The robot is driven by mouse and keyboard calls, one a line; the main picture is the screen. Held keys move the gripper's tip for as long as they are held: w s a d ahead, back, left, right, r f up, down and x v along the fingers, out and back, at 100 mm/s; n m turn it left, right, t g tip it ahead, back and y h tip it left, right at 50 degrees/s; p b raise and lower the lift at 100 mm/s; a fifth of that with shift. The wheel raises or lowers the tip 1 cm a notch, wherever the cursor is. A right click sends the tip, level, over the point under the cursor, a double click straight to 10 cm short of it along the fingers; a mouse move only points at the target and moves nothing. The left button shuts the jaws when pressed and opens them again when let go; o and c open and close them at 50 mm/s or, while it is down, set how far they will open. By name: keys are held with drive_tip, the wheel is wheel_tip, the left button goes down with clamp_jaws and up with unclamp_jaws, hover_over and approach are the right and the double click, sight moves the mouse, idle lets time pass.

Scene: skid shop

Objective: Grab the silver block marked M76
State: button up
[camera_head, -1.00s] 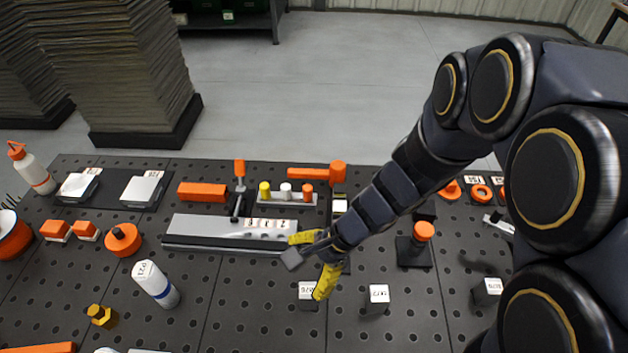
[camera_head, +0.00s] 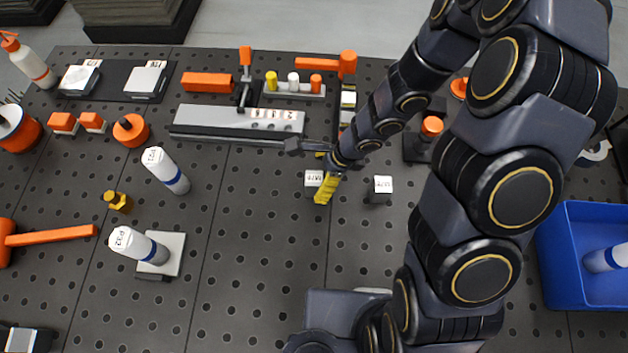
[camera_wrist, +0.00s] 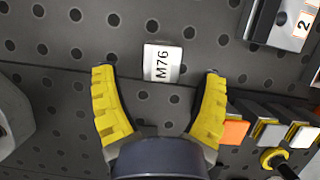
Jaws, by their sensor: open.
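The silver block marked M76 (camera_wrist: 162,62) lies on the dark perforated table. In the wrist view it sits between the tips of my yellow-fingered gripper (camera_wrist: 157,73), with a gap on each side. My gripper is open and empty; it holds nothing. In the head view the block (camera_head: 313,179) shows beside one yellow finger of my gripper (camera_head: 325,172), which partly covers it. The other finger is mostly hidden there. How high the fingertips are above the table is hard to tell.
A similar silver block (camera_head: 383,185) stands a little to the right. A long grey metal bar (camera_head: 215,122) lies behind and left. A blue bin (camera_head: 562,285) is at the right. The table in front is mostly clear.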

sight(310, 185)
drive_tip(key=shift+x, duration=2.55)
drive_tip(key=c, duration=1.2)
